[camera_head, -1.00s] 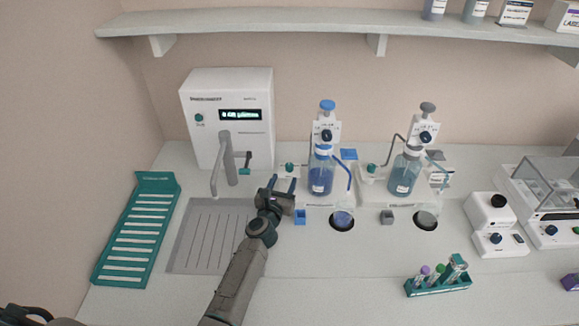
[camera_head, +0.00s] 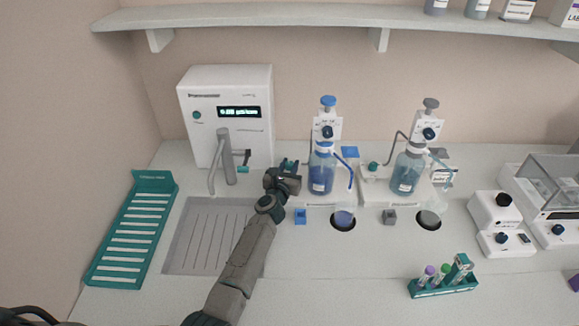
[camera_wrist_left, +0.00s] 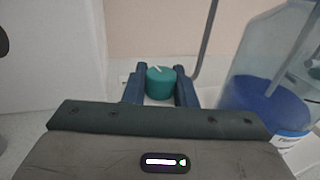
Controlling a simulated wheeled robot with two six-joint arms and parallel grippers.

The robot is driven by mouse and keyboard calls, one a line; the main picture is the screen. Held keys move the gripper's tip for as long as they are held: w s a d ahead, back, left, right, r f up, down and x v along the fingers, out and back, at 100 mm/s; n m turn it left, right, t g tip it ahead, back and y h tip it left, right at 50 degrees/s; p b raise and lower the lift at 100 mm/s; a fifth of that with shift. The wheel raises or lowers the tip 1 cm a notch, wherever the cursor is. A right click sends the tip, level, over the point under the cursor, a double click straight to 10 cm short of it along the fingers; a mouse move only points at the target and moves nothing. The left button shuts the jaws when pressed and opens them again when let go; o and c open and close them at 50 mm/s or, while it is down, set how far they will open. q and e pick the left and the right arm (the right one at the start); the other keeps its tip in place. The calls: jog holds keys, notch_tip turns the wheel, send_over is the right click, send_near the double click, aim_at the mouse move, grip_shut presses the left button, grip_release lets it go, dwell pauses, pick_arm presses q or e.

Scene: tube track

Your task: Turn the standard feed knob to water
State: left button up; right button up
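A teal knob (camera_wrist_left: 160,84) with a pale pointer line on top stands at the left of the blue-capped bottle station. In the left wrist view it sits between the two dark fingers of my left gripper (camera_wrist_left: 160,88), which are close against its sides. The pointer line leans to the upper left. In the head view my left gripper (camera_head: 288,168) largely hides this knob. A blue-liquid bottle (camera_head: 321,173) stands just right of the gripper. A similar teal knob (camera_head: 373,166) is at the grey-capped station. Knob labels are too small to read. My right gripper is not in view.
A white dispenser (camera_head: 226,112) with a lit display, a tap and a drain tray (camera_head: 205,237) is at the left. A teal rack (camera_head: 130,232) lies further left. A tube rack (camera_head: 443,288) stands front right. A shelf (camera_head: 270,20) runs above.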

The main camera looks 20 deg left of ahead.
pick_arm(q)
jog(key=shift+c, duration=1)
jog(key=shift+r+m+h+p, duration=0.15)
jog(key=shift+m+h+p, duration=0.25)
jog(key=shift+h+p, duration=0.1)
jog(key=shift+m+h+p, duration=0.5)
jog(key=shift+h+p, duration=0.1)
jog(key=shift+h, duration=0.4)
jog(key=shift+m+g+h, duration=0.3)
jog(key=shift+m+h, duration=0.5)
jog(key=shift+h, duration=0.4)
jog(key=shift+w+f+m+g+h+b, duration=0.15)
jog(key=shift+m+g+h+b, duration=0.3)
jog(key=shift+m+h, duration=0.55)
jog(key=m+g+h+b, duration=0.1)
jog(key=h, duration=0.1)
jog(key=shift+f+h, duration=0.15)
jog(key=shift+h, duration=0.15)
jog(key=shift+r+m+g+h+b, duration=0.2)
jog(key=shift+m+g+h+b, duration=1.1)
jog(key=shift+h+b, duration=0.3)
jog(key=shift+d, duration=0.1)
